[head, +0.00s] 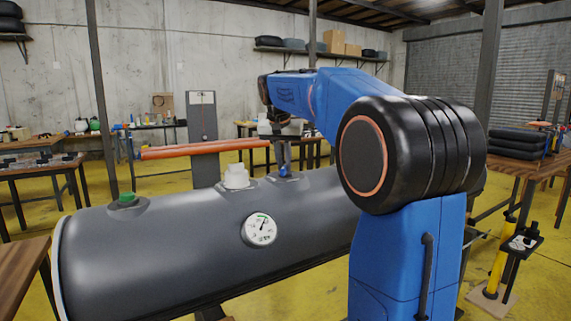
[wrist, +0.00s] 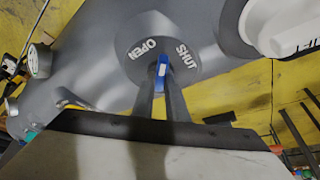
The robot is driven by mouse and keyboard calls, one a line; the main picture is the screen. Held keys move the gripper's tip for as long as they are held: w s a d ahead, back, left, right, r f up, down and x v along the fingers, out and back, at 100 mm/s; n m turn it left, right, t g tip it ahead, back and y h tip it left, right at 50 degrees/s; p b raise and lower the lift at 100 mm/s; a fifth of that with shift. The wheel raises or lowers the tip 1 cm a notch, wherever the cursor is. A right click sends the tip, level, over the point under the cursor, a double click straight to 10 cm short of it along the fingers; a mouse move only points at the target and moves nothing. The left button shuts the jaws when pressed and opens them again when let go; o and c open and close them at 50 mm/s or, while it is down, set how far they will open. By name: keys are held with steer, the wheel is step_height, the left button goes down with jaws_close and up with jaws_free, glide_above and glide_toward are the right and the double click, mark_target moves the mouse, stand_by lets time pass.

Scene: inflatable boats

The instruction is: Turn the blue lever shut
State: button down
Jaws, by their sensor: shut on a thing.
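The blue lever (wrist: 162,66) sits on a round dark plate (wrist: 165,30) marked OPEN and SHUT in white. In the wrist view it points down toward my gripper, between the two words. My gripper (wrist: 160,80) has its two fingers closed on the lever from either side. In the head view my gripper (head: 283,155) reaches down to the top of the grey tube (head: 160,250), and a little of the blue lever (head: 285,174) shows below the fingers.
A white valve (head: 236,177) stands on the tube beside the lever. A pressure gauge (head: 261,229) is on the tube's near side, and a green cap (head: 126,199) is farther left. An orange tube (head: 205,148) lies behind.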

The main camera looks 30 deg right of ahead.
steer(key=m, duration=0.1)
steer(key=m+g, duration=0.1)
steer(key=m, duration=0.1)
steer(key=m+h, duration=0.1)
steer(key=shift+w+a+m, duration=0.2)
steer(key=shift+w+m, duration=0.1)
steer(key=m, duration=0.1)
steer(key=m+g, duration=0.1)
steer(key=m, duration=0.1)
steer(key=m+g, duration=0.1)
steer(key=shift+w+m, duration=0.3)
steer(key=c, duration=1.8)
jaws_free()
steer(key=shift+o, duration=0.2)
steer(key=shift+r, duration=0.1)
